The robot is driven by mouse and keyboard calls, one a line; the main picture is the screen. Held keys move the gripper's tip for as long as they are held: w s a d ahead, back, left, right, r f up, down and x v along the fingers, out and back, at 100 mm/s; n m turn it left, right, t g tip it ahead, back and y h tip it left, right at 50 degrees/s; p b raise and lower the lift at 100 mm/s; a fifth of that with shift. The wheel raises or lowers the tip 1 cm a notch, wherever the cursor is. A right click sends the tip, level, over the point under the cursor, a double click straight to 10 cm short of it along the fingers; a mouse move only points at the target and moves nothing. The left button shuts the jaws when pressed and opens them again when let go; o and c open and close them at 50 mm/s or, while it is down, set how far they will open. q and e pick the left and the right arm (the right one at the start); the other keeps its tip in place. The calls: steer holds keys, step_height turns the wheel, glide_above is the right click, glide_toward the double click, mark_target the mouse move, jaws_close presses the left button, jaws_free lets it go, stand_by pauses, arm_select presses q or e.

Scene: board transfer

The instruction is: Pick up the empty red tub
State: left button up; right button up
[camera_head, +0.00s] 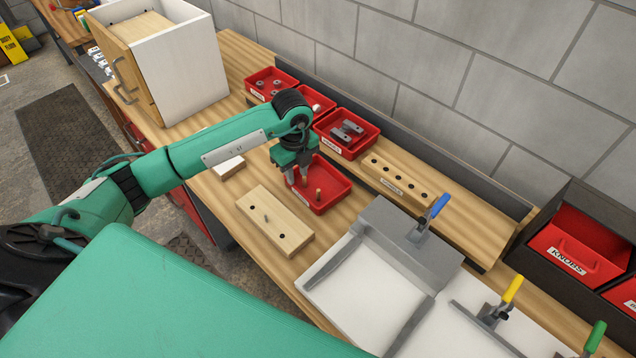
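A red tub (337,186) sits on the wooden bench near the middle of the view. It is not plainly empty: a small wooden peg (318,194) stands in it, and another tan bit shows by the gripper. My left gripper (297,181) points down at the tub's left side, its two fingers apart with a gap between them. I cannot tell whether a finger touches the tub wall. The gripper hides the tub's back left corner. My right gripper is not in view.
A drilled wooden block (275,220) lies in front of the tub. Behind are a red bin of metal parts (345,134) and a holed rail (396,184). A grey-and-white fixture (370,285) stands to the right. A white cabinet (185,70) stands at the back left.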

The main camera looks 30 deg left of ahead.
mark_target(301, 192)
arm_select(q)
step_height(301, 192, down, 3)
steer(key=shift+f+p, duration=0.1)
steer(key=shift+p, duration=0.2)
steer(key=shift+d+f+p, duration=0.1)
steer(key=shift+f+p, duration=0.35)
step_height(301, 192, down, 4)
steer(key=shift+w+d+f+p, duration=0.15)
steer(key=shift+f+p, duration=0.1)
steer(key=shift+p, duration=0.8)
jaws_close()
